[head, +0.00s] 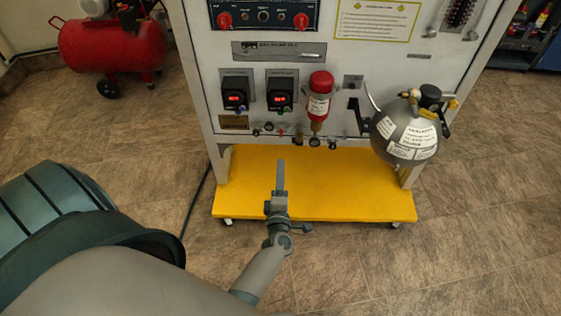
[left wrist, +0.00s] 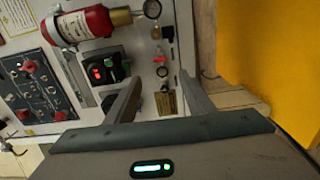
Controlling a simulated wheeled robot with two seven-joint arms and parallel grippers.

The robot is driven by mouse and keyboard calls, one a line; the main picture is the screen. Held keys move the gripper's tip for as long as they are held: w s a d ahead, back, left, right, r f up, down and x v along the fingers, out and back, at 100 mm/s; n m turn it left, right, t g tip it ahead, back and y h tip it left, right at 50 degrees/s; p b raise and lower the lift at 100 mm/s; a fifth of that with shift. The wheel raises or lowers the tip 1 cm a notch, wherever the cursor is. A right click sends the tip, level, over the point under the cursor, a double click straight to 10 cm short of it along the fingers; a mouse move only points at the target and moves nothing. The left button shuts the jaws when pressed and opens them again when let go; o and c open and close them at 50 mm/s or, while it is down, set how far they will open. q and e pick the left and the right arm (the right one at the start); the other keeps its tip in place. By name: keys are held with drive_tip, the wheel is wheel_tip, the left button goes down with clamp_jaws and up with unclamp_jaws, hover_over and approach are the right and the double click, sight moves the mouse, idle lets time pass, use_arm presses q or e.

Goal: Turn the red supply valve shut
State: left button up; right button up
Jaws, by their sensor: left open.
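The red supply valve appears to be the small red handle (head: 280,133) in the row of fittings along the panel's lower edge. It also shows in the left wrist view (left wrist: 161,59), beyond the fingertips. My left gripper (head: 281,166) is below the valve in the head view, with its fingers seen edge-on and pointing at the panel. In the left wrist view my left gripper (left wrist: 160,84) has its fingers apart with nothing between them. The valve looks apart from both fingers. My right gripper is not in view.
A red cylinder (head: 320,95) with a brass fitting hangs right of the valve. Small gauges (head: 268,126) sit beside it. A grey tank (head: 405,135) juts out at right. A yellow base (head: 340,190) extends below the panel. A red compressor (head: 110,43) stands at left.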

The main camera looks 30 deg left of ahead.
use_arm(q)
drive_tip(key=shift+v, duration=1.05)
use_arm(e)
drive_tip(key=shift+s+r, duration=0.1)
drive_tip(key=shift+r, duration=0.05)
use_arm(q)
drive_tip(key=s+d+f+m+g+h+p, duration=0.1)
drive_tip(key=s+d+f+m+h+p, duration=0.15)
drive_tip(key=d+f+m+h, duration=0.3)
drive_tip(key=s+d+f+m+g+h+p, duration=0.1)
drive_tip(key=s+d+f+m+h+p, duration=0.2)
drive_tip(key=d+m, duration=0.45)
drive_tip(key=s+f+m+g+h+p, duration=0.1)
drive_tip(key=s+f+m+g, duration=0.3)
drive_tip(key=s, duration=0.6)
drive_tip(key=s+f+m+g+h+p, duration=0.1)
drive_tip(key=s+f+m+g+p, duration=0.2)
drive_tip(key=s+f+m, duration=0.6)
drive_tip(key=shift+s+a+f+m+g, duration=0.15)
drive_tip(key=shift+s+m+g, duration=0.15)
drive_tip(key=shift+s+g, duration=0.15)
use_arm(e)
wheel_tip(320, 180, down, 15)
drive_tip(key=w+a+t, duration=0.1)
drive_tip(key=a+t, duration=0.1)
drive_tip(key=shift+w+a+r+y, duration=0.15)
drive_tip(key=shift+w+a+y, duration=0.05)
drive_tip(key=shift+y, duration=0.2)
